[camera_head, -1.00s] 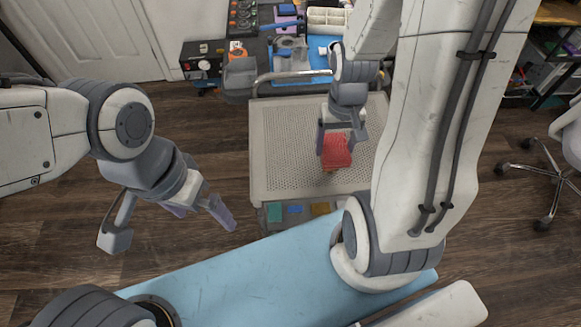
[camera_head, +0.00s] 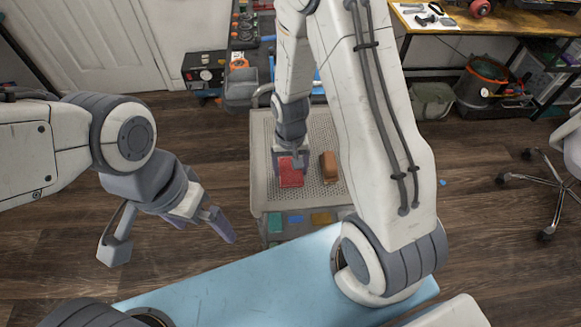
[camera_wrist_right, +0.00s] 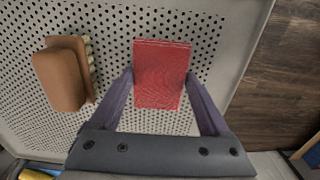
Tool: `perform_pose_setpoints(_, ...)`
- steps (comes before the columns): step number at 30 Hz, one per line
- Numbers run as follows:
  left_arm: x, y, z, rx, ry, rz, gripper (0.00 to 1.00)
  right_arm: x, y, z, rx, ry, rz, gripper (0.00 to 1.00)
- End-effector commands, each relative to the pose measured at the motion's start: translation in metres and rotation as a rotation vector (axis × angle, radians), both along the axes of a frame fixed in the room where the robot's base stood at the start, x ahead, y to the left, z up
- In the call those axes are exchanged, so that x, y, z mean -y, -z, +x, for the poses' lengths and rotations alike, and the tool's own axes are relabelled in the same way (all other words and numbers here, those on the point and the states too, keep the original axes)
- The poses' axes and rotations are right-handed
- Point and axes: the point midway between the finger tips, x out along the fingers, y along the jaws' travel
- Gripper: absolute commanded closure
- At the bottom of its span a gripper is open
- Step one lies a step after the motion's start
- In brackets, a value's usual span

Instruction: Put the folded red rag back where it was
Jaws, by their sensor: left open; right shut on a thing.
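The folded red rag (camera_head: 291,173) is between the fingers of my right gripper (camera_head: 290,156), over the left part of a perforated grey cart top (camera_head: 325,122). In the right wrist view the rag (camera_wrist_right: 160,65) shows as a flat red rectangle, with a finger of the right gripper (camera_wrist_right: 160,78) at each side. I cannot tell whether the rag touches the cart top. My left gripper (camera_head: 203,224) is open and empty, left of the cart and over the floor.
A brown brush (camera_head: 328,166) lies on the cart top right of the rag; its pale bristles show in the right wrist view (camera_wrist_right: 62,78). Coloured items sit at the cart's front edge. A blue-topped surface (camera_head: 250,275) is nearest me. A wooden bench stands at the back right.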

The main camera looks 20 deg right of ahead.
Motion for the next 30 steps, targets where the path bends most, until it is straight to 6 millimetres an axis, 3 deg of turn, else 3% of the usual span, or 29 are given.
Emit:
perform_pose_setpoints(11,0.000,0.003,0.000,0.000,0.000,0.000,0.00,0.000,0.005,0.000,0.001,0.000,0.000,0.72)
perform_pose_setpoints(12,0.000,0.002,0.000,0.000,0.000,0.000,0.00,0.000,0.005,0.000,0.001,0.000,0.000,0.13)
perform_pose_setpoints(13,0.000,0.002,0.000,0.000,0.000,0.000,0.00,0.000,0.004,0.000,0.001,0.000,0.000,0.01)
perform_pose_setpoints(23,0.000,-0.002,0.000,0.000,0.000,0.000,0.00,0.000,-0.002,0.000,0.002,0.000,0.000,0.00)
perform_pose_setpoints(26,0.000,-0.002,0.000,0.000,0.000,0.000,0.00,0.000,-0.013,0.002,0.006,0.000,0.000,0.00)
perform_pose_setpoints(30,0.000,-0.005,0.000,0.000,0.000,0.000,0.00,0.000,-0.043,0.002,0.009,0.000,0.001,0.00)
